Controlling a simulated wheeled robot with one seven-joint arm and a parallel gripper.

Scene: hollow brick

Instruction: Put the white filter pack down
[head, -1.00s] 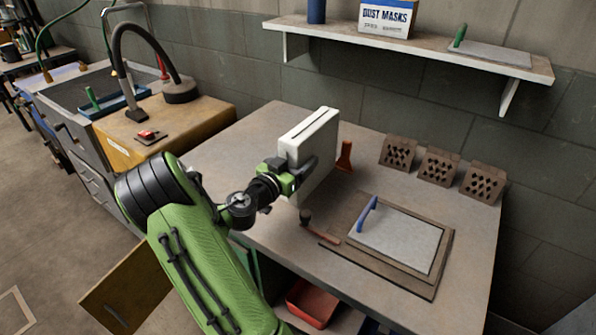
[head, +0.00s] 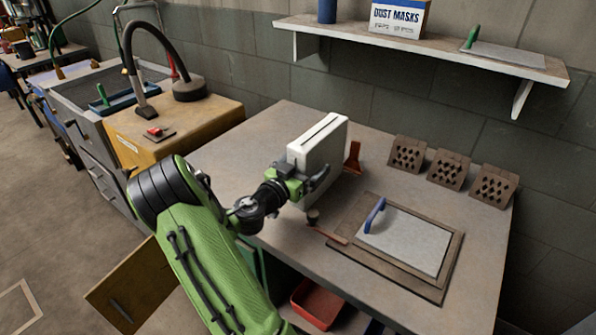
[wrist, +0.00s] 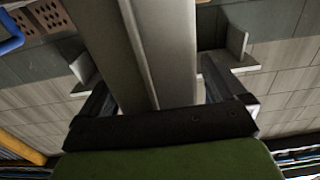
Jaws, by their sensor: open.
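The white filter pack (head: 325,142) is an upright white box with a dark slot along its top. It is at the left-middle part of the grey worktable (head: 240,158) and appears to stand on it, though its lower part is partly hidden by my gripper. My gripper (head: 306,183) is at its near side with jaws open, one finger on each side of it. In the wrist view the pack (wrist: 150,50) fills the middle between the two fingers, with gaps visible beside it.
Several hollow bricks (head: 447,168) stand along the back. A shelf (head: 440,48) hangs above. The table's left part is clear.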

